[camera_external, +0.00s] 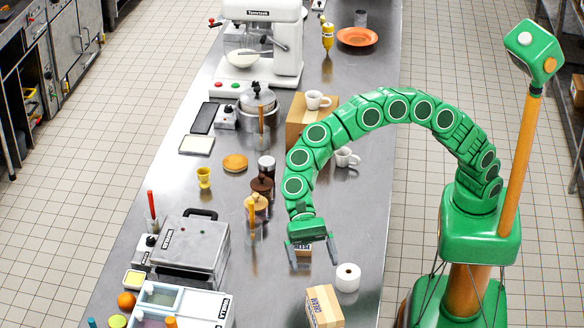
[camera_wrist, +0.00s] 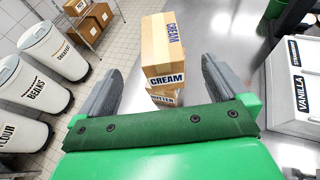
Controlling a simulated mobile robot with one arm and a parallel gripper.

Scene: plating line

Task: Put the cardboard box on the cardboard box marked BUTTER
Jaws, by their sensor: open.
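A cardboard box marked CREAM (camera_wrist: 155,50) is in the upper middle of the wrist view. The cardboard box marked BUTTER (camera_wrist: 178,101) shows just below it, mostly hidden by the CREAM box and my gripper. The CREAM box appears to rest on it. In the external view a cardboard box (camera_external: 328,304) stands at the bottom of the counter. My gripper (camera_external: 313,266) is open and empty above the counter, apart from that box. In the wrist view the boxes appear between its jaws (camera_wrist: 158,80), farther off.
A white cup-like roll (camera_external: 347,278) stands right of my gripper. A white VANILLA machine (camera_external: 180,304) and a grey press (camera_external: 190,247) are to the left.

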